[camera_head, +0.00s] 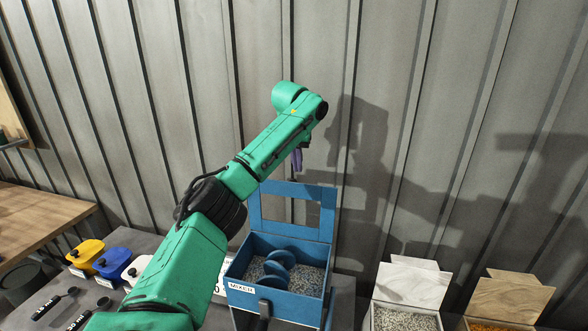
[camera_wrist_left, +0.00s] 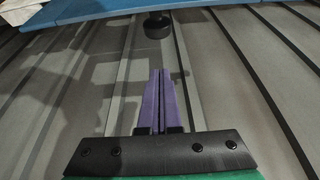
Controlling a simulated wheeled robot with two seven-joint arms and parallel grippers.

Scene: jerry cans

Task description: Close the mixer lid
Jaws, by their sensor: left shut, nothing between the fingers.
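The blue mixer (camera_head: 277,304) stands on the dark bench, with a blue spiral auger (camera_head: 277,268) and grey granules inside its open box. Its lid (camera_head: 328,215) is a blue frame with an opening in it, raised upright at the back of the box. My left gripper (camera_head: 297,165) is above the lid, its purple fingers pointing down. In the left wrist view the fingers (camera_wrist_left: 160,75) are shut together and hold nothing. A blue edge (camera_wrist_left: 120,15) and a dark round knob (camera_wrist_left: 157,25) show beyond the fingertips. My right gripper is not in view.
Yellow (camera_head: 86,252), blue (camera_head: 112,262) and white (camera_head: 137,268) jerry cans stand left of the mixer, partly behind my arm. Open bins of grey (camera_head: 402,318) and orange (camera_head: 487,326) granules stand at right. A ribbed metal wall (camera_head: 400,120) rises close behind.

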